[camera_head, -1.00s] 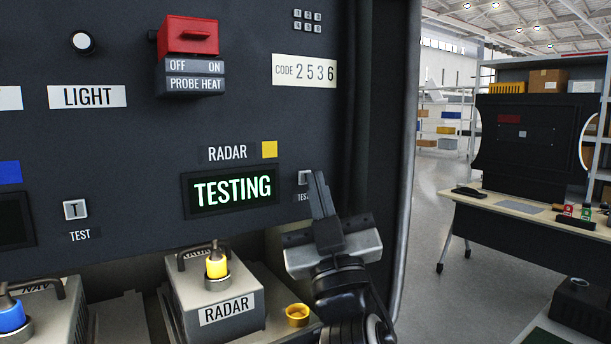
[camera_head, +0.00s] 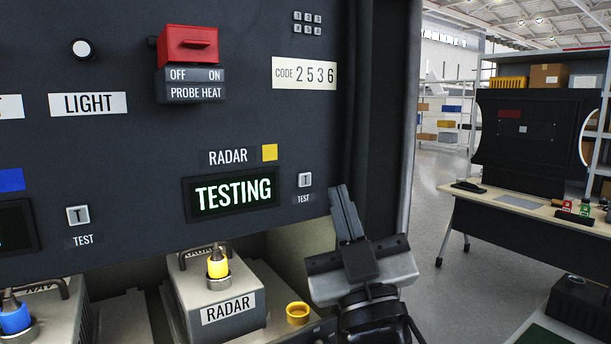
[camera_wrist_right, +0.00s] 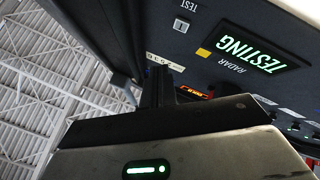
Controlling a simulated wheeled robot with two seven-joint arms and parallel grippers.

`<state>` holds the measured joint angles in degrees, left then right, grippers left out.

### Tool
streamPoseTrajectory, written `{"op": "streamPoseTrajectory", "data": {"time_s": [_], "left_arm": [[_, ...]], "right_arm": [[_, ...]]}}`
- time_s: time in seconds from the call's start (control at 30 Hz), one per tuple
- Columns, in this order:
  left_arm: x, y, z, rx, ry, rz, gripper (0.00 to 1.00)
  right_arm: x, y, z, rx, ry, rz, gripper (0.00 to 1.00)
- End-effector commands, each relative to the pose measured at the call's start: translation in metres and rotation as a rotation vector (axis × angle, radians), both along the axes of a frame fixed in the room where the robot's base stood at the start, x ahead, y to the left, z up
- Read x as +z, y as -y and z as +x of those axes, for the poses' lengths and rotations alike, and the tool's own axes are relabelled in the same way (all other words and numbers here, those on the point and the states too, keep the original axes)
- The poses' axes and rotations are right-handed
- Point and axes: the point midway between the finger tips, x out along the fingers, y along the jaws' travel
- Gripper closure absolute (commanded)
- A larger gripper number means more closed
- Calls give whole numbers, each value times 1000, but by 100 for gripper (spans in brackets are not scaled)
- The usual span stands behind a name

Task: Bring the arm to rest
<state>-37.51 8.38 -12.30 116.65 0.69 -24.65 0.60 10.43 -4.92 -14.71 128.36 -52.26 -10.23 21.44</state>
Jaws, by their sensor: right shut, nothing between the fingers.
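My right gripper (camera_head: 343,215) is shut and empty, its fingers pointing up in front of the panel's lower right edge. It is apart from the radar TEST button (camera_head: 305,181), which shows to its upper left. The radar display (camera_head: 233,193) reads TESTING in green. In the right wrist view the shut fingers (camera_wrist_right: 158,80) show dark above the gripper body, and the TESTING display (camera_wrist_right: 250,54) appears upside down. My left gripper is not in view.
The RADAR box (camera_head: 222,290) with a yellow plug sits below the panel, beside a yellow socket (camera_head: 298,313). The red PROBE HEAT cover (camera_head: 188,45) is above. A desk (camera_head: 520,225) stands at right. Open floor (camera_head: 425,190) lies between panel and desk.

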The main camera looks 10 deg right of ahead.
Motion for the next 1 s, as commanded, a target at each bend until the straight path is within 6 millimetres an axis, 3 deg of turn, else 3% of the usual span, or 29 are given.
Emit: {"op": "streamPoseTrajectory", "data": {"time_s": [0.33, 0.47, 0.57, 0.73, 0.87, 1.0], "left_arm": [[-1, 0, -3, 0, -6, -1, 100], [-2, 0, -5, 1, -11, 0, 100], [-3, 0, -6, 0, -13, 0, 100], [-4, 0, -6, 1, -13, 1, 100], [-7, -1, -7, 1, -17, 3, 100], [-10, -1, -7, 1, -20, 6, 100]], "right_arm": [[2, 2, -3, 0, 4, 10, 100], [-22, 2, 5, 10, -64, 16, 100], [-73, 2, 15, 35, -202, 29, 100], [-199, 4, 14, 88, -539, 65, 100], [-296, 6, -13, 124, -798, 96, 100], [-388, 8, -63, 159, -1066, 135, 100]]}}
